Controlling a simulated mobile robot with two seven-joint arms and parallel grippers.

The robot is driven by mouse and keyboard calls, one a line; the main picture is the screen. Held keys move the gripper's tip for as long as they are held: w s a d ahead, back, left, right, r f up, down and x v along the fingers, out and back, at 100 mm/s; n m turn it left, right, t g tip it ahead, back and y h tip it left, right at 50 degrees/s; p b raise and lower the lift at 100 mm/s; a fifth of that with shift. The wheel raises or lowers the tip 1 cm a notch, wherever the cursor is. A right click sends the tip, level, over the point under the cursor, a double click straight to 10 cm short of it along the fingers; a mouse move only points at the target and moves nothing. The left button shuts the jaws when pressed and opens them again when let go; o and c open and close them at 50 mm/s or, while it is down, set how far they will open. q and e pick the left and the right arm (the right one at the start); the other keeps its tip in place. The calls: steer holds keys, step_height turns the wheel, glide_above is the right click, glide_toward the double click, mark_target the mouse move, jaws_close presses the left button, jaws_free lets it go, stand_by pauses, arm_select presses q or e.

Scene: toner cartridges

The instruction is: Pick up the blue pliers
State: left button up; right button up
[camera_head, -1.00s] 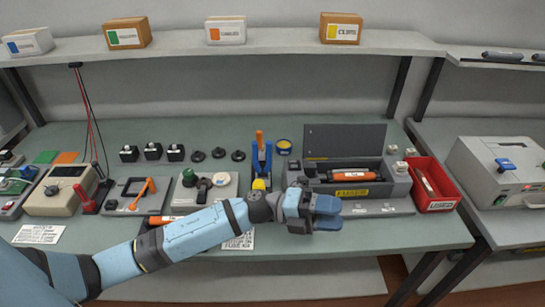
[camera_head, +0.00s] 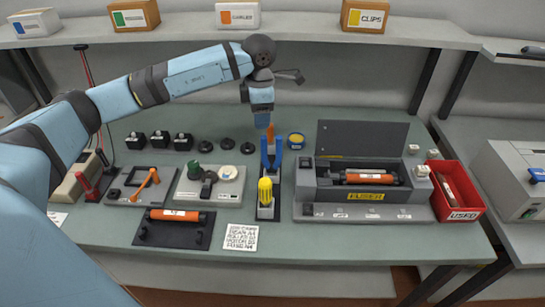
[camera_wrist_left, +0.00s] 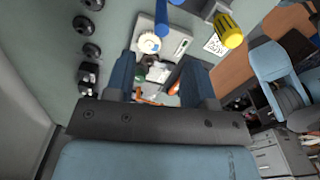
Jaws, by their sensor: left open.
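The blue pliers (camera_head: 278,154) stand upright in a small rack (camera_head: 268,209) in the middle of the bench, blue handles up. An orange-handled tool (camera_head: 270,131) shows between the handles, and a yellow-handled tool (camera_head: 265,190) stands in front. My left gripper (camera_head: 262,122) hangs just above and behind the pliers, fingers downward. In the left wrist view, the gripper (camera_wrist_left: 158,85) is open with nothing held between its fingers. The blue handles (camera_wrist_left: 161,18) show at the top of that view, beyond the fingertips. My right gripper is not in view.
The grey fuser unit (camera_head: 350,213) with its raised lid stands right of the rack, beside a red bin (camera_head: 457,195). A grey board with round parts (camera_head: 210,188) lies left. Several black pieces (camera_head: 205,143) stand behind. A shelf (camera_head: 300,37) crosses above the bench.

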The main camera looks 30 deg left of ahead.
arm_select(q)
glide_above(264, 144)
steer(key=a, duration=0.1)
steer(key=f, duration=0.4)
steer(key=shift+w+f, duration=0.15)
steer(key=shift+w, duration=0.05)
steer(key=shift+w+d+f+p, duration=0.15)
steer(key=shift+f+p, duration=0.15)
steer(key=shift+f, duration=1.15)
steer(key=shift+w+d+f+p, duration=0.1)
steer(key=shift+f+p, duration=0.2)
steer(key=shift+f, duration=1.15)
jaws_close()
